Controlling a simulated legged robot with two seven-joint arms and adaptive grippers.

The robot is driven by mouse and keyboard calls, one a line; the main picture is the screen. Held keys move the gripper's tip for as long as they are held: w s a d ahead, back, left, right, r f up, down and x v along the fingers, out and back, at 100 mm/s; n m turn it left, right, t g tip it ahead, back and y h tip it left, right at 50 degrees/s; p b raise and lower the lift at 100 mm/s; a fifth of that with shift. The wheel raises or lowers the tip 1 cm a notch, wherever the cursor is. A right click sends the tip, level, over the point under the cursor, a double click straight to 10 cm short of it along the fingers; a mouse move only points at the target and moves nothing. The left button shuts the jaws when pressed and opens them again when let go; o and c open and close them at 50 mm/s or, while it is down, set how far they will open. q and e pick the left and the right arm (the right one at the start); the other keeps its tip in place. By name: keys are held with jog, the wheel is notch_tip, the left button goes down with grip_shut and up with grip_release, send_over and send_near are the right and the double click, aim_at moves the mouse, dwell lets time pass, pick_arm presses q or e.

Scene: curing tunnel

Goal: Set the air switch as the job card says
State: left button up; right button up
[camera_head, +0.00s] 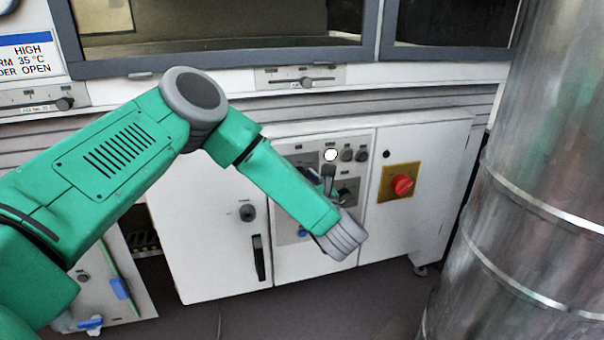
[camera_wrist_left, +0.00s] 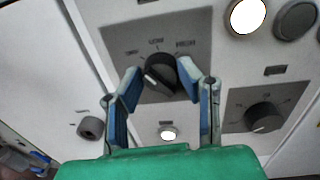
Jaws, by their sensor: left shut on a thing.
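The air switch, a black rotary knob (camera_wrist_left: 160,72) on a grey plate, shows in the left wrist view. Small labels sit around its top; I cannot read them surely. A pale mark shows on the knob's lower left face. My left gripper (camera_wrist_left: 161,84) has a blue-padded finger on each side of the knob and is shut on it. In the head view my left gripper (camera_head: 328,176) is at the white control panel, and my forearm covers much of the panel. The job card (camera_head: 32,52) at top left is cut off; it reads HIGH, 35 °C and OPEN.
A lit white lamp (camera_head: 330,154) is above the gripper. Another black knob (camera_wrist_left: 264,117) sits right of the switch. A red knob (camera_head: 402,185) on a yellow plate is further right. A large metal cylinder (camera_head: 545,180) stands at the right. Sliders (camera_head: 306,82) line the ledge above.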

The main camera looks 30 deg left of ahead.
pick_arm(q)
jog(key=m+p, duration=0.2)
jog(key=m, duration=0.2)
jog(key=shift+a+r+m+p, duration=0.1)
jog(key=shift+r+m+p, duration=0.05)
jog(key=shift+m+p, duration=0.2)
jog(key=m+p, duration=0.2)
jog(key=m, duration=0.3)
jog(key=shift+t+p, duration=0.4)
jog(key=m+p, duration=0.2)
jog(key=m, duration=0.2)
jog(key=shift+m+p, duration=0.25)
jog(key=shift+p, duration=0.15)
jog(key=shift+a+f+m+p, duration=0.1)
jog(key=shift+f+m+p, duration=0.1)
jog(key=shift+m+p, duration=1.1)
jog(key=shift+a+m+b, duration=0.1)
jog(key=shift+m+b, duration=0.2)
jog(key=shift+m, duration=0.3)
jog(key=o, duration=1)
jog(key=shift+o, duration=0.8)
jog(key=shift+s, duration=0.1)
jog(key=shift+t, duration=0.3)
